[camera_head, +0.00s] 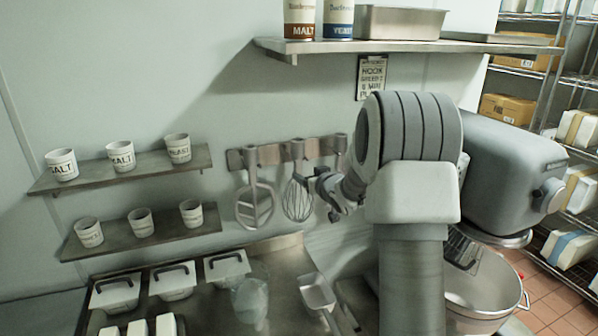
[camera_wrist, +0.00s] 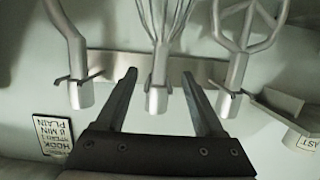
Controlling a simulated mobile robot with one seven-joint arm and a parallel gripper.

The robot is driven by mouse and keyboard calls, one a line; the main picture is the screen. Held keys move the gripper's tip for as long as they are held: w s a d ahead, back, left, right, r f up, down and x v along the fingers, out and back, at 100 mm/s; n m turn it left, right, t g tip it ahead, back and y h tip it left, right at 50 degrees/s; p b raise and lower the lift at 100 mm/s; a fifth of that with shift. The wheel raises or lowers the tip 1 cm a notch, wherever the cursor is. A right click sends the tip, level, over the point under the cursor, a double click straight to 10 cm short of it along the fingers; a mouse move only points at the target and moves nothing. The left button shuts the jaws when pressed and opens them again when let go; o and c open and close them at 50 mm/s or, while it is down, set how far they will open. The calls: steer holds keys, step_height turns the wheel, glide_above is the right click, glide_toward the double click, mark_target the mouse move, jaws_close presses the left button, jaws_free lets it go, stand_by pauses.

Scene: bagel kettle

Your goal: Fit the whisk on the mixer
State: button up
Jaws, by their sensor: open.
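The wire whisk (camera_head: 297,200) hangs by its shank from a wall rack (camera_head: 236,160), between a flat beater (camera_head: 254,205) and another tool largely hidden by my arm. The wrist view looks at the rack upside down. There the whisk's metal shank (camera_wrist: 157,92) lies between the two fingers of my gripper (camera_wrist: 158,76). The fingers are open, with a gap on each side of the shank. In the head view my gripper (camera_head: 332,190) is just right of the whisk. The grey mixer (camera_head: 510,175) stands at the right, partly behind my arm.
The mixer's steel bowl (camera_head: 485,290) sits below its head. In the wrist view a hook (camera_wrist: 72,50) hangs left of the whisk and the beater (camera_wrist: 240,60) right. Small shelves with labelled cups (camera_head: 121,156) are on the left wall. Lidded containers (camera_head: 172,282) stand on the counter.

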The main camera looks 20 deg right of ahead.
mark_target(299, 170)
steer(key=shift+x, duration=4.3)
jaws_close()
steer(key=shift+r, duration=0.1)
